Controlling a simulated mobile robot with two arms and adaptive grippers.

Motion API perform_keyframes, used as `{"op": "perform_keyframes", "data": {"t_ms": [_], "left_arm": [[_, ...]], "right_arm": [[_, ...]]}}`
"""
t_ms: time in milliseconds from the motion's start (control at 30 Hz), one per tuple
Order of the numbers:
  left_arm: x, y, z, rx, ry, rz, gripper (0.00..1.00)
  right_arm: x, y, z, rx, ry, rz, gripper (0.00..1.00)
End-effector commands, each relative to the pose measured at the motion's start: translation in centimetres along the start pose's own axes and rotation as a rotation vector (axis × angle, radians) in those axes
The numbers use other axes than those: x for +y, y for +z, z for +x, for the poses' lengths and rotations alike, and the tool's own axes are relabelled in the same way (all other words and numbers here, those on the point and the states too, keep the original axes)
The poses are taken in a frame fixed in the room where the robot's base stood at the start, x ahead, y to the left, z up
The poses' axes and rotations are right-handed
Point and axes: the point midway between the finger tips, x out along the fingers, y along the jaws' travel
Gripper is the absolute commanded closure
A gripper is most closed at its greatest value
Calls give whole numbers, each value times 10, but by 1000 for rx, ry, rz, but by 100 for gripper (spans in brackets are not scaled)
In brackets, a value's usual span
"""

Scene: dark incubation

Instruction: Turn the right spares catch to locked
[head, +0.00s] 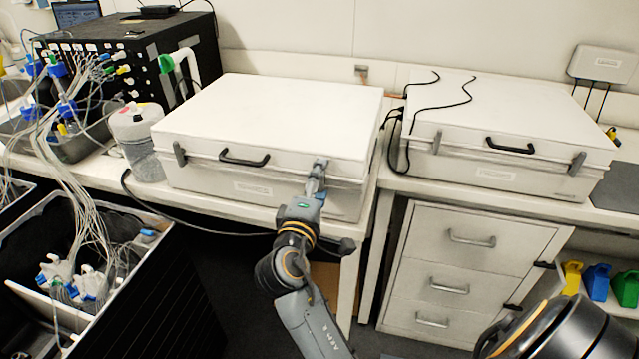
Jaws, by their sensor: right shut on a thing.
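A white case (270,115) with a black handle (244,158) stands shut on the bench, left of centre. Its left catch (180,154) is a grey lever, nearly upright across the lid seam. My right gripper (317,180) reaches up to the case's front and is shut on the right catch (321,164). The gripper hides most of this catch, so its exact angle cannot be told. The label on this case is too small to read. My left gripper does not show.
A second white case (510,115) with two catches and a loose black cable (446,104) stands to the right. A clear jug (138,140) stands close to the left case. A drawer unit (470,270) is below the bench. A tubing-filled bin (75,290) is at lower left.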

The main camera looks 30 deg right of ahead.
Motion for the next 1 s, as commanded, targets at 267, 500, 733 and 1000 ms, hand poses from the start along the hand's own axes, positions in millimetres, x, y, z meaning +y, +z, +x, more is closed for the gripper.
{"op": "perform_keyframes", "data": {"t_ms": [267, 500, 733, 1000], "left_arm": [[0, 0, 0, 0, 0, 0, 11], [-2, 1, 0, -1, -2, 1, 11], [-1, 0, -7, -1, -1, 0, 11], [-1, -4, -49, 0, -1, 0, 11]], "right_arm": [[0, 0, 0, -1, -1, 2, 11], [0, 0, 0, 0, -1, 1, 11], [2, 0, 0, 1, 0, -42, 11], [11, 0, 0, 1, 2, -414, 11]]}}
